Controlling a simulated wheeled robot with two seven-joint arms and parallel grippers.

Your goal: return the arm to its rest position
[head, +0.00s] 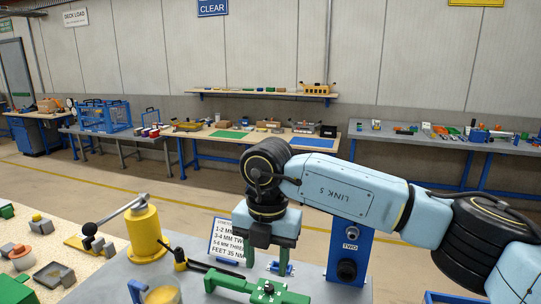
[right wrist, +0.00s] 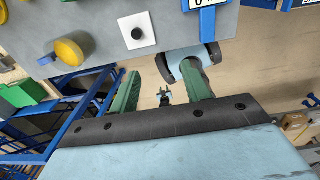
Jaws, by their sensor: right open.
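My right arm reaches in from the right in the head view, with its light blue link and dark joints. My right gripper (head: 266,262) hangs pointing down at the end of it, over the grey bench. In the right wrist view its two green fingers (right wrist: 160,88) stand apart with nothing held between them. A sign card with thread sizes (head: 227,244) stands just left of the gripper, partly hidden by it. My left gripper is in neither view.
On the near grey bench (head: 190,243) are a yellow post with a lever (head: 146,232), a green clamp-like fixture (head: 266,292) and a blue panel marked TWO (head: 348,258) close to my right arm. Open floor lies beyond, then benches along the wall.

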